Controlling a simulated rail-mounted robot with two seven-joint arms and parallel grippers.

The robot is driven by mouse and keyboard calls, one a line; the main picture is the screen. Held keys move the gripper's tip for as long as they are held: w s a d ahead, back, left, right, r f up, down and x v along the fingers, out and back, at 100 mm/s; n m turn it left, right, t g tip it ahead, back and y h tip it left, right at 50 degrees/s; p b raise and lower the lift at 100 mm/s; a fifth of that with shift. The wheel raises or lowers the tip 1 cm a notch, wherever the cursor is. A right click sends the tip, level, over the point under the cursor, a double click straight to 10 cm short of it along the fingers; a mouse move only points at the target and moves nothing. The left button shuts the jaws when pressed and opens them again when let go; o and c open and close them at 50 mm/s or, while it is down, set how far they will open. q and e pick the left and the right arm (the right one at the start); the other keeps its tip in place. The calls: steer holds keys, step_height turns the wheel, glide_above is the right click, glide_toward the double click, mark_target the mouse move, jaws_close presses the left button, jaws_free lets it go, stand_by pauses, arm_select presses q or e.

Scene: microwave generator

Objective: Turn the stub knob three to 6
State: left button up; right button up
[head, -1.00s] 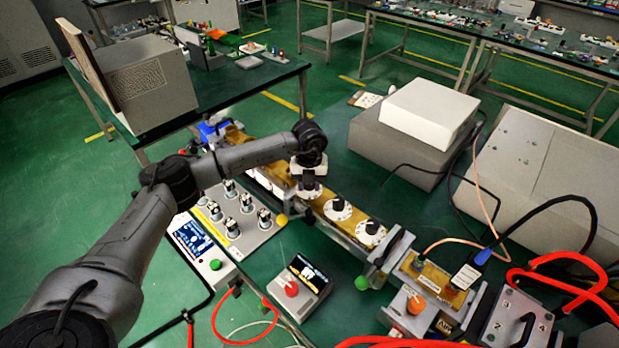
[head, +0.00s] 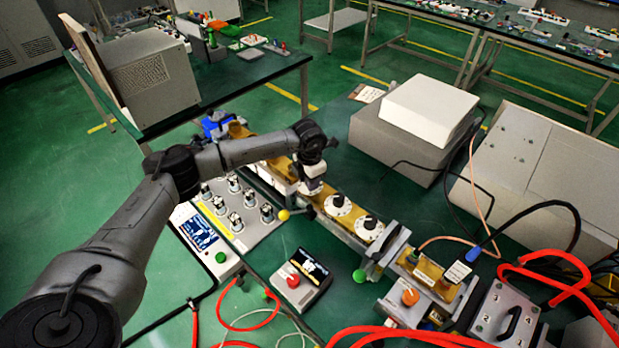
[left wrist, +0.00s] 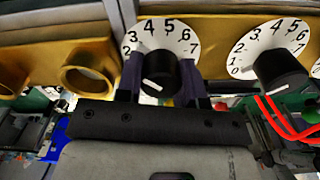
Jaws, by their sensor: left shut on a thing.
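My left gripper (head: 312,186) is over a dial on the brass-coloured bar, left of two other dials in the head view. In the left wrist view my left gripper (left wrist: 160,82) is shut on a black stub knob (left wrist: 163,66), one dark finger on each side of it. The knob sits on a white dial (left wrist: 160,32) with numbers 2 to 7 visible; the lowest part is hidden. The knob's white mark slants toward the lower left side of the dial, away from the 6. My right gripper is not in view.
Neighbouring dials (head: 338,204) and (head: 370,228) stand close on the right; one black knob (left wrist: 280,69) shows in the wrist view. A brass ring (left wrist: 88,76) is to the left. A control box with a red knob (head: 293,281) and red cables (head: 400,335) lie in front.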

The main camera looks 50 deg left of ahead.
arm_select(q)
steer(key=m, duration=0.4)
steer(key=shift+m, duration=0.4)
steer(key=m, duration=0.4)
steer(key=shift+w+a, duration=0.1)
steer(key=shift+a, duration=0.05)
steer(key=m, duration=0.6)
steer(key=shift+w, duration=0.1)
steer(key=shift+m, duration=1.9)
steer(key=o, duration=0.9)
